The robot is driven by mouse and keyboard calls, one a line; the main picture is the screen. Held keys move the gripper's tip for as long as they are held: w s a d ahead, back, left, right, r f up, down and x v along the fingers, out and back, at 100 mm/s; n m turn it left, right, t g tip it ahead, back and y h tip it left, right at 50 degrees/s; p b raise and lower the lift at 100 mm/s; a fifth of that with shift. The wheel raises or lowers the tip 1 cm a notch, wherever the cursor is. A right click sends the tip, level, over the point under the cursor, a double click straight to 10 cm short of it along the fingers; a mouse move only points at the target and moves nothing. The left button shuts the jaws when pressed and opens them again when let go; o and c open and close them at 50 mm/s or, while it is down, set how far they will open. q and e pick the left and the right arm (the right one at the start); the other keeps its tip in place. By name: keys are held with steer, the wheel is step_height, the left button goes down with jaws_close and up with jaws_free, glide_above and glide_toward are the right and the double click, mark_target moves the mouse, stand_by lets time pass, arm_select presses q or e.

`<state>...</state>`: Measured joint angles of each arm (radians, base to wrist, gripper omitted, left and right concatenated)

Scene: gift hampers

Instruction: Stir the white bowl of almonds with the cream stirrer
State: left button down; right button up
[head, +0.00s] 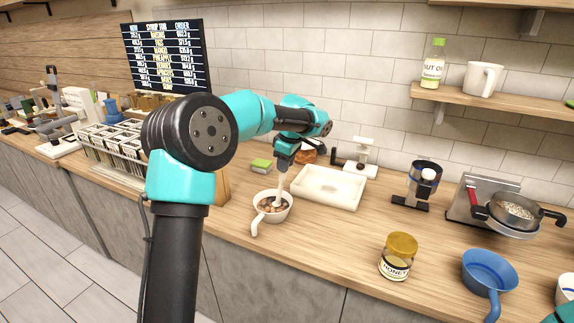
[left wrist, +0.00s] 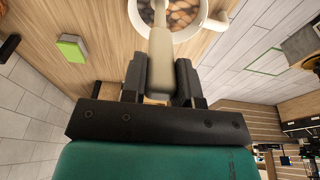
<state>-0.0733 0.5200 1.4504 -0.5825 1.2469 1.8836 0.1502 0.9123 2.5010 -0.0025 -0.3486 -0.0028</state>
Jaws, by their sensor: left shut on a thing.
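The white bowl (head: 287,211) stands near the counter's front edge, its handle pointing toward the front. Brown almonds (head: 266,205) lie in it; they also show at the top of the left wrist view (left wrist: 183,16). My left gripper (head: 285,163) is above the bowl, pointing down, shut on the cream stirrer (head: 280,184). In the left wrist view the stirrer (left wrist: 160,50) runs from between the fingers (left wrist: 160,82) into the bowl (left wrist: 186,36). Its lower end is among the almonds. Whether it touches the bottom is hidden. My right gripper is out of view.
A cream tray (head: 330,202) lies just right of the bowl, and a green block (head: 261,165) lies behind it. A honey jar (head: 398,257) and a blue pan (head: 488,270) stand farther right. A rack of jars (head: 112,148) is at the left. Counter between bowl and honey jar is clear.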

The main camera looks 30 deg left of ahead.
arm_select(q)
steer(key=shift+w+a, duration=0.1)
steer(key=shift+a, duration=0.1)
steer(key=shift+s+r, duration=0.25)
steer(key=shift+s, duration=0.25)
steer(key=shift+s+r, duration=0.25)
steer(key=shift+s, duration=0.2)
step_height(320, 180, up, 6)
steer(key=shift+r, duration=0.25)
stand_by(0.3)
step_height(320, 180, up, 5)
steer(key=shift+f, duration=0.1)
stand_by(0.7)
stand_by(0.8)
